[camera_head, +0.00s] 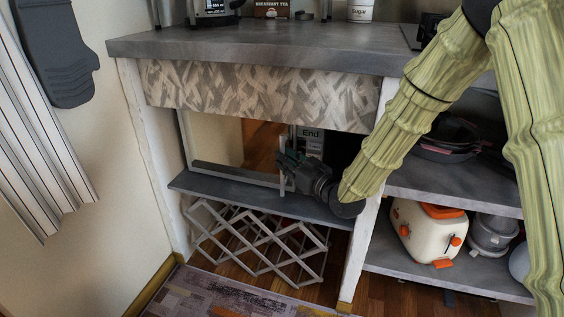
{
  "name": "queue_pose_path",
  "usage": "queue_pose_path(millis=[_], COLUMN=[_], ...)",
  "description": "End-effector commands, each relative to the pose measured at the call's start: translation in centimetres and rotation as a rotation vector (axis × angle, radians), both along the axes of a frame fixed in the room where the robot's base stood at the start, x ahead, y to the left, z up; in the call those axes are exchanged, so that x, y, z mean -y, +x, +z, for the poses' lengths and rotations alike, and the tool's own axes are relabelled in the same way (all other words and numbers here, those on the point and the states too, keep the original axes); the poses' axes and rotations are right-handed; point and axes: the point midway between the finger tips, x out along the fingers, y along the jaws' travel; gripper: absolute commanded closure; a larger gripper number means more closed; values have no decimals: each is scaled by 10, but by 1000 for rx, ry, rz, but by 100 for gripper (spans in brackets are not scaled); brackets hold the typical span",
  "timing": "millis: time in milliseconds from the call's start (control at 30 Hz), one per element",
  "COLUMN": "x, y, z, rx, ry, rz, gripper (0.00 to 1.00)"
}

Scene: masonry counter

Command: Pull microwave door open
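The microwave (235,175) sits on the grey shelf under the counter, with a light grey frame around a reflective door pane. A pale upright handle bar (283,152) stands at the door's right edge. My gripper (284,165) comes in from the right, with its dark fingers at the handle bar. The fingers overlap the bar, and I cannot tell if they are closed around it. I cannot tell whether the door is slightly ajar.
A white post (366,235) stands right of the microwave, close to my arm. The right shelves hold pans (446,140) and a cream toaster (428,228). A folding lattice rack (262,240) is below the microwave shelf (225,199). A rug (220,298) lies in front.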

Motion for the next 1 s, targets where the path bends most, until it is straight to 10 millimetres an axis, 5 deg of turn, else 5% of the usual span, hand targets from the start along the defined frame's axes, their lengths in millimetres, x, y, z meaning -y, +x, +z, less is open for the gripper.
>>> queue_pose_path(millis=[567,700,1000], x=[-14,-14,-14], y=[18,18,16], z=[0,0,0], rx=[0,0,-1], ry=[0,0,-1], rz=[0,0,0], gripper=[78,100,100])
